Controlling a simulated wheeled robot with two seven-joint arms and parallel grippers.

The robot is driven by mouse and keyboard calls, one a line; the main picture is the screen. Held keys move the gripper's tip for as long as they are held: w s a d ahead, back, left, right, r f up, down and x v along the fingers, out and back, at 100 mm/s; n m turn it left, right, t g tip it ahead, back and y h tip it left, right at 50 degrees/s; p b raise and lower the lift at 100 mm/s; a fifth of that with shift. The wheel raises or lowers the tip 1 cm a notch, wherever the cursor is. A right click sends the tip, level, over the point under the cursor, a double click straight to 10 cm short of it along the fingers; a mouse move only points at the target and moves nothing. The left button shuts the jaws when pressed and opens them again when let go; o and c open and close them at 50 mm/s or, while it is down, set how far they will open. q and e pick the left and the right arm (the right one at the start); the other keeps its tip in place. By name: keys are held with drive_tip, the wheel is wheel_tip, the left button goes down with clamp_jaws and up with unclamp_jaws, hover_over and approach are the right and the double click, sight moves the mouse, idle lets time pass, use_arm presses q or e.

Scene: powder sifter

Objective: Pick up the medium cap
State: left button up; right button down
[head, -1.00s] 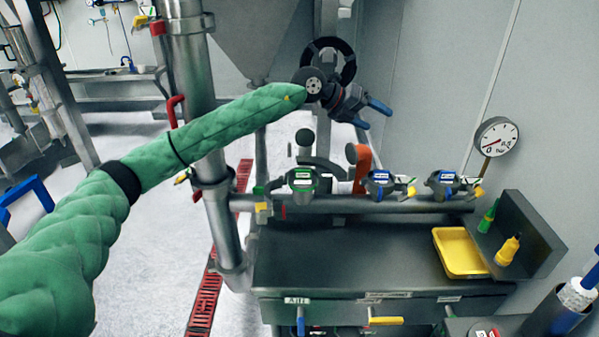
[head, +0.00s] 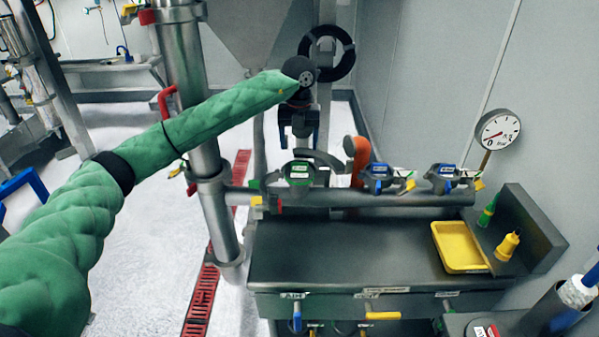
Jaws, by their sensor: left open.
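I cannot pick out the medium cap with certainty in the head view. A curved grey handle (head: 325,158) shows beside that fitting. My right gripper is not in view.
Two blue-trimmed fittings (head: 381,177) stand farther right along the pipe (head: 340,199). An orange upright part (head: 356,160) is between them and the gripper. A yellow tray (head: 461,247) lies on the dark bench (head: 340,255). A gauge (head: 497,131) and bottles are at right.

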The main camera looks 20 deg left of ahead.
sight(300, 163)
use_arm(q)
drive_tip(key=shift+f, duration=1.4)
wheel_tip(300, 163, down, 5)
drive_tip(key=shift+s+d+r+b, duration=0.1)
drive_tip(key=shift+d+r+b, duration=0.05)
drive_tip(key=shift+b, duration=0.4)
drive_tip(key=c, duration=1.4)
drive_tip(key=shift+c, duration=0.4)
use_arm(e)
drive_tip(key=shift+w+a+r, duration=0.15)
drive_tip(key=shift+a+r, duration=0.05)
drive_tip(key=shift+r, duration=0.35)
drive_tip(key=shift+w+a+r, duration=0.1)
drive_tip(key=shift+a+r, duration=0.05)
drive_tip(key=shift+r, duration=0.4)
